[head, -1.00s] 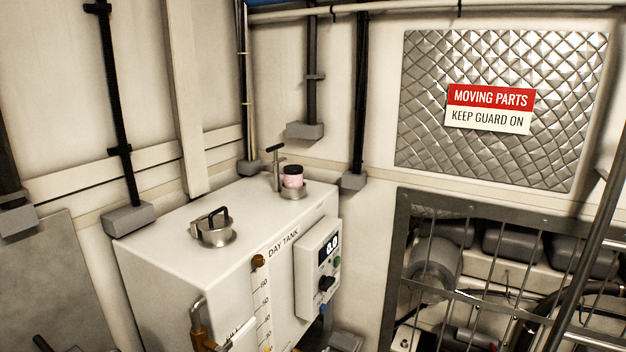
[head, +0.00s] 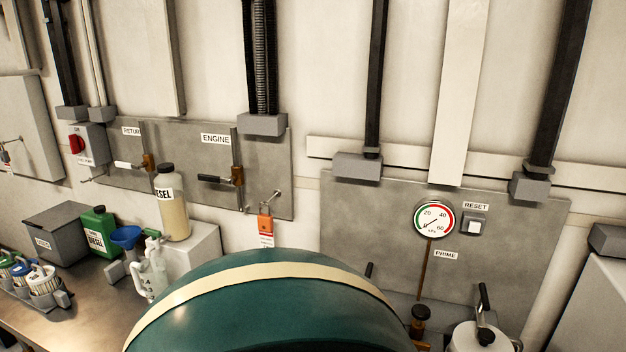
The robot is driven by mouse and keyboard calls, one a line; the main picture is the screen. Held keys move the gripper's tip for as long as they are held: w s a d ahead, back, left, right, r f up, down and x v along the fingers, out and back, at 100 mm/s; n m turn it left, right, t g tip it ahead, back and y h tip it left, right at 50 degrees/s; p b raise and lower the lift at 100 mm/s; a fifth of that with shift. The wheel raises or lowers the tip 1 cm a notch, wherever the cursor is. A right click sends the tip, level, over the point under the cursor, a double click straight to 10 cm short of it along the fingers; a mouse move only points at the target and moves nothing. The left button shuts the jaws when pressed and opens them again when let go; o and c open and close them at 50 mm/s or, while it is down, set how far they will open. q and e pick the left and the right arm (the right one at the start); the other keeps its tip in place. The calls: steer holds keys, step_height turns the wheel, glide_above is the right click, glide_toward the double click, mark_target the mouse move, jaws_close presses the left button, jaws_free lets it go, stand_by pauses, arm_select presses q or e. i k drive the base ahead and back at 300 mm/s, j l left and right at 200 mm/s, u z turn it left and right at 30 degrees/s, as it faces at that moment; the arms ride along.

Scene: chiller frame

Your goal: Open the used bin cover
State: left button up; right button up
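A grey box with a small pale label (head: 44,242) stands at the left of the head view, on the bench near the wall. The label is too small to read for certain; the box may be the used bin. Its flat, darker top (head: 58,216) looks shut. Neither of my grippers is in view.
A green diesel can (head: 99,232), a blue funnel (head: 126,237), a white jug (head: 150,275) and a diesel bottle (head: 172,205) stand right of the box. Several filters (head: 42,283) sit in front. A large teal rounded shape (head: 270,310) hides the bottom middle.

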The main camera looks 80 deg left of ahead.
mark_target(57, 217)
steer(key=u, duration=4.05)
steer(key=i+j+u, duration=0.1)
steer(key=u, duration=0.9)
steer(key=i, duration=3.3)
steer(key=i+z, duration=0.35)
steer(key=i+j+z, duration=0.1)
steer(key=z, duration=0.25)
steer(key=i+j+z, duration=0.3)
steer(key=l+z, duration=0.1)
steer(key=z, duration=1.75)
steer(key=i+j, duration=0.05)
steer(key=j, duration=0.05)
